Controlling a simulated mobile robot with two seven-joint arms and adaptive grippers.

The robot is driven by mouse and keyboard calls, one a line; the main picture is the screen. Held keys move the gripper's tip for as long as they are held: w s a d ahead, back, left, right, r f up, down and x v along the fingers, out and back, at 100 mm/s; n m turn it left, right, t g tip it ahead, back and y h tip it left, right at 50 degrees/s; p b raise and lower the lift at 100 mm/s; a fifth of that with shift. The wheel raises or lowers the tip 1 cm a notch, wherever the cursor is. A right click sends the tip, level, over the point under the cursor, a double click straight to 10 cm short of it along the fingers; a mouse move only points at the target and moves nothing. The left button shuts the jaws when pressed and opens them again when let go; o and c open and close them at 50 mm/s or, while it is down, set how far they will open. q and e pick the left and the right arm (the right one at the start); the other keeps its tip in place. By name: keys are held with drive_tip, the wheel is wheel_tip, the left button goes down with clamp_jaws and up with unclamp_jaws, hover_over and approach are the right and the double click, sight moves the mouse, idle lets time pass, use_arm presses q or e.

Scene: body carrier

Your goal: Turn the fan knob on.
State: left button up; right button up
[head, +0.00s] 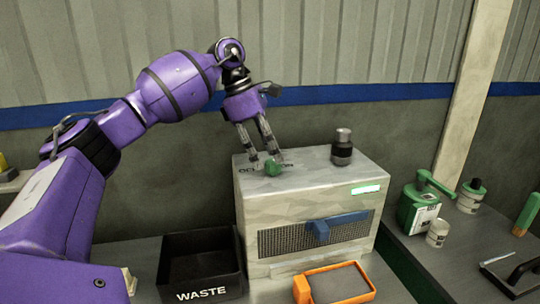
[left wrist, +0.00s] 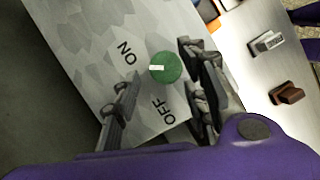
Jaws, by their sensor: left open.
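The green fan knob (head: 272,168) sits on top of the grey fan box (head: 290,215). In the left wrist view the round knob (left wrist: 168,66) has a white mark pointing left, nearer the ON label (left wrist: 127,52) than the OFF label (left wrist: 162,110). My left gripper (head: 263,152) is open, pointing down over the box top. In the left wrist view its fingers (left wrist: 157,62) lie on either side of the knob with gaps visible. Whether the fingertips reach down to the knob's height is hard to tell. My right gripper is not in view.
A dark cylinder (head: 342,147) stands on the box, right of the knob. The box front has a blue handle (head: 335,226) and a lit green strip (head: 366,189). A black WASTE bin (head: 201,270) and orange-framed tray (head: 303,291) are near it. Green containers (head: 415,208) stand right.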

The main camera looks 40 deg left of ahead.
use_arm(q)
drive_tip(key=v, duration=1)
drive_tip(key=shift+a, duration=0.15)
